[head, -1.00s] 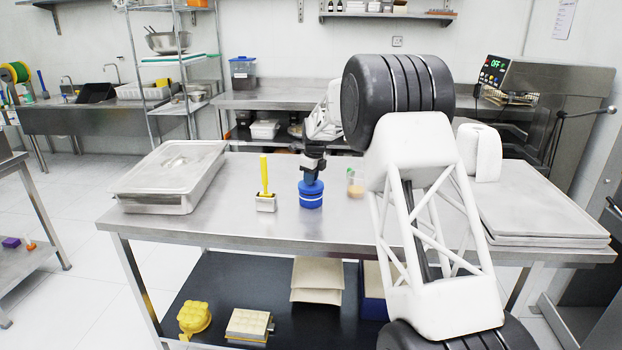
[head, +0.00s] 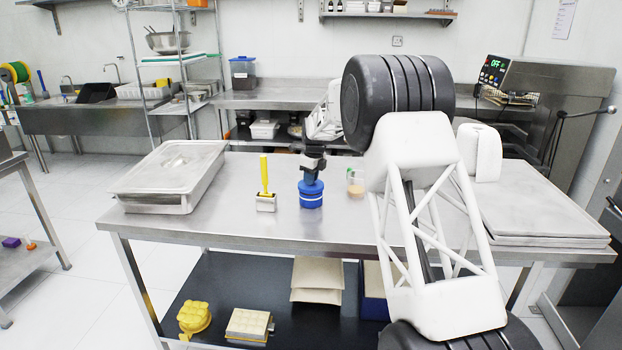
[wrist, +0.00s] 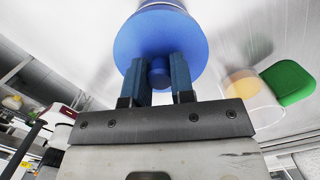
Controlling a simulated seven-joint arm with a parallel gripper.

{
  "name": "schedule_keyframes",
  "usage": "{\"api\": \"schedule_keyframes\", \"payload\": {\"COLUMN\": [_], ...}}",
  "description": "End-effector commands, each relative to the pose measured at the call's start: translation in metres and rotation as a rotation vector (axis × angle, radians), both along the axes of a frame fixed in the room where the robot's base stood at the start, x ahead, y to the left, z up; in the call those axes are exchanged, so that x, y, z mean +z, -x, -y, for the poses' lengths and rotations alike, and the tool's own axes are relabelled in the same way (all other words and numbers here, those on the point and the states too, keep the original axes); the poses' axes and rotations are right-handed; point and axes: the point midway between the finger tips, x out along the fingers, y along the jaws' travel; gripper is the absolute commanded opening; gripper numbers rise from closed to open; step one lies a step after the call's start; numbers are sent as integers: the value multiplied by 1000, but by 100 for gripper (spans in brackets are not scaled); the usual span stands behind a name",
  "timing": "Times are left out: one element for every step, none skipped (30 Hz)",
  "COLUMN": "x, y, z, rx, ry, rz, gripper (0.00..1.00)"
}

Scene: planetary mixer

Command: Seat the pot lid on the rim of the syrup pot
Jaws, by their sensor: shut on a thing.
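The pot lid (wrist: 160,38) is a blue disc with a small round knob, seen from above in the wrist view. My gripper (wrist: 160,73) is shut on the knob, with one finger on each side. In the head view the lid (head: 311,187) lies level on top of the blue syrup pot (head: 311,201), and my gripper (head: 312,177) stands over it. A pale band shows around the blue stack below the lid. Only a sliver of the pot shows past the lid in the wrist view. I cannot tell whether the lid's edge fully meets the rim.
A clear jar with a green cap (head: 355,184) stands just right of the pot. A yellow-handled scraper (head: 265,199) stands to its left. A steel lidded pan (head: 172,178) is at the table's left, and flat trays (head: 545,205) lie at the right. The table's front is clear.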

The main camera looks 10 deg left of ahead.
Motion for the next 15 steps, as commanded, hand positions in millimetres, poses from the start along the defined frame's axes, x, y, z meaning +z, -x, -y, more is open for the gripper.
{"api": "schedule_keyframes", "payload": {"x": [0, 0, 0, 0, -1, -1, -1, -2, -2, -3, -3, -4, -5, -5, -6], "y": [0, 0, 0, 0, 0, 0, 0, 0, 0, 0, 0, 0, 0, 0, 0], "z": [0, 0, 0, 0, 0, 0, 0, 0, 0, 0, 0, 0, 0, 0, 0], "rx": [0, 0, 0, 0, 0, 0, 0, 0, 0, 0, 0, 0, 0, 0, 0], "ry": [0, 0, 0, 0, 0, 0, 0, 0, 0, 0, 0, 0, 0, 0, 0], "rz": [0, 0, 0, 0, 0, 0, 0, 0, 0, 0, 0, 0, 0, 0, 0], "gripper": [0, 0, 0, 0, 0, 0, 0, 0, 0, 0, 0, 0, 0, 0, 0]}}
